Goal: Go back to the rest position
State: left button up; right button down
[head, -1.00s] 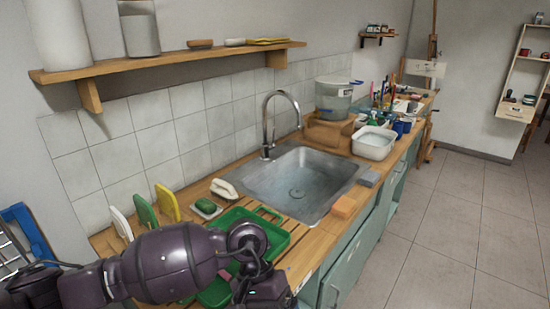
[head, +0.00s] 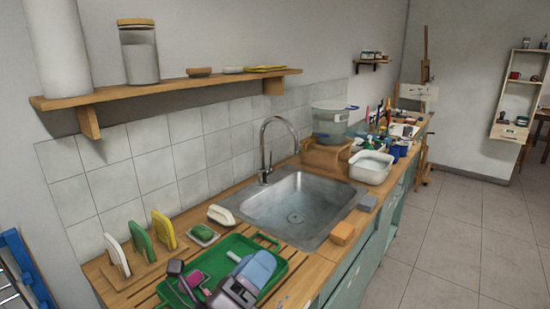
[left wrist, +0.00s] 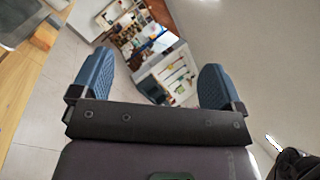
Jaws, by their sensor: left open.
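My left gripper (head: 250,265) is low in the head view, over or in front of the green tray (head: 214,255) on the counter. Its blue fingers hide part of the tray. In the left wrist view the two blue fingers (left wrist: 155,84) stand wide apart with nothing held between them; beyond them are the floor and distant shelves. My right gripper is in neither view.
The steel sink (head: 296,206) with its tap is set in the wooden counter. A white soap-like block (head: 221,214), a green sponge dish (head: 203,235) and upright boards (head: 163,230) stand near the tray. An orange block (head: 343,233) lies at the front edge.

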pick_arm(q)
jog(key=s+a+f+n+g+y, duration=0.2)
jog(key=a+f+n+y, duration=0.6)
jog(key=n, duration=0.4)
jog(key=s+a+f+n+g+y, duration=0.1)
jog(key=s+a+f+n+y, duration=0.1)
jog(key=a+f+n+y, duration=0.6)
jog(key=s+a+f+n+g, duration=0.3)
jog(key=s+a+n+g, duration=0.15)
jog(key=s+n, duration=0.35)
jog(key=s+a+f+n+g, duration=0.4)
jog(key=s+n+g, duration=0.2)
jog(key=s, duration=0.4)
jog(key=w+f+m+t, duration=0.1)
jog(key=w+f+t, duration=0.6)
jog(key=f, duration=0.3)
jog(key=shift+w+f+t+h, duration=0.2)
jog(key=shift+t+h, duration=0.2)
jog(key=shift+t, duration=0.15)
jog(key=shift+d, duration=0.1)
